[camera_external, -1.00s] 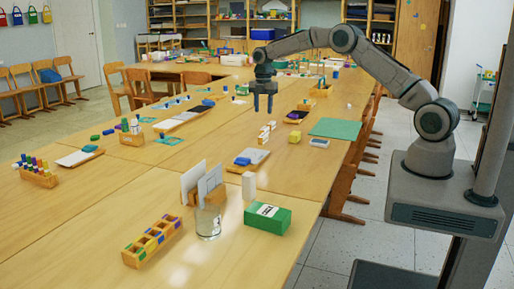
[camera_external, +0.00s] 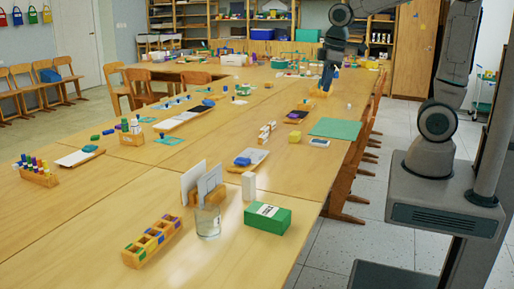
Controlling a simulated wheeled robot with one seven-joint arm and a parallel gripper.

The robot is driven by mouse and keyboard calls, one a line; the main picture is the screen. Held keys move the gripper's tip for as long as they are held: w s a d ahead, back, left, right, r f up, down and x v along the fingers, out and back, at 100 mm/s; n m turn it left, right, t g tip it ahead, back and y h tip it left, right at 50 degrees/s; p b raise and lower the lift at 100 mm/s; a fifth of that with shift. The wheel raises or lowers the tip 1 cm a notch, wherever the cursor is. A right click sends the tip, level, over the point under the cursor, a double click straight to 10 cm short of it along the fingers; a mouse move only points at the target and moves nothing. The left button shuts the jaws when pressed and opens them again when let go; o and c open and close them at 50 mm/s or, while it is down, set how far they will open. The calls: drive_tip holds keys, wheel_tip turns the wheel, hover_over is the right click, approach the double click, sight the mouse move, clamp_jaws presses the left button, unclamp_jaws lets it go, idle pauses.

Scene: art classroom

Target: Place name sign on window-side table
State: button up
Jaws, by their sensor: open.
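I cannot make out for certain which item is the name sign. Small wooden pieces with white faces (camera_external: 267,132) stand on the long wooden table (camera_external: 262,165), right of its middle. No window shows, so I cannot tell which table is window-side. My gripper (camera_external: 326,86) is open, pointing down over the far right part of the table. It overlaps a small wooden holder (camera_external: 320,93) in the picture; contact cannot be told. Nothing is visibly held, though the fingers are small and partly blend with the holder.
A glass jar (camera_external: 208,222), green box (camera_external: 268,218) and wooden card holder (camera_external: 190,196) stand in front. Chairs line the right side.

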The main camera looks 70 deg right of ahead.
drive_tip(key=s+a+f+m, duration=0.2)
drive_tip(key=s+f+m, duration=0.1)
drive_tip(key=s, duration=0.8)
drive_tip(key=shift+s+a+f+m+t, duration=0.2)
drive_tip(key=shift+s+f+m+t, duration=0.1)
drive_tip(key=shift+m, duration=0.4)
drive_tip(key=shift+w, duration=0.1)
